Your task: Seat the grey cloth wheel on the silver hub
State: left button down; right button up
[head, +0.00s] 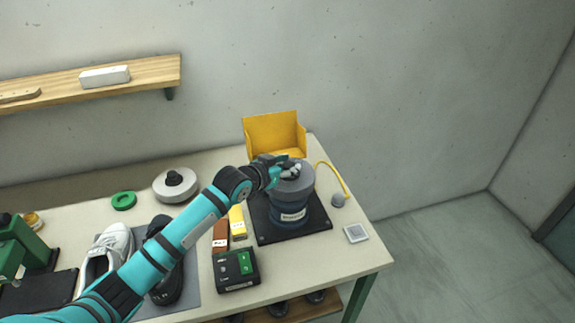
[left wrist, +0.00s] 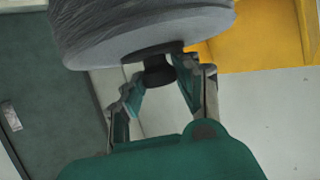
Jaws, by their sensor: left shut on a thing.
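The grey cloth wheel (head: 296,184) is over the blue-grey motor body (head: 289,212), which stands on a black base plate. My left gripper (head: 288,168) is at the wheel's top, shut on the wheel's dark knob. In the left wrist view, the wheel (left wrist: 140,32) fills the top, and its knob (left wrist: 158,72) is between the fingers of the gripper (left wrist: 160,83). The silver hub is hidden beneath the wheel. I cannot tell whether the wheel touches it. My right gripper is not in view.
A yellow bin (head: 274,133) stands behind the motor. A yellow curved stalk (head: 333,178) is at its right. A pale wheel with a black knob (head: 175,184), a control box (head: 236,270), small blocks and shoes lie to the left. The table's right edge is near.

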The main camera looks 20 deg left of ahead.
pick_arm(q)
jog(key=shift+f, duration=0.2)
jog(key=c, duration=1.2)
grip_release()
jog(key=shift+f, duration=0.1)
jog(key=shift+s, duration=0.1)
jog(key=shift+p+v, duration=0.9)
jog(key=shift+p, duration=0.05)
jog(key=shift+p+v, duration=2.95)
jog(key=shift+v, duration=1.65)
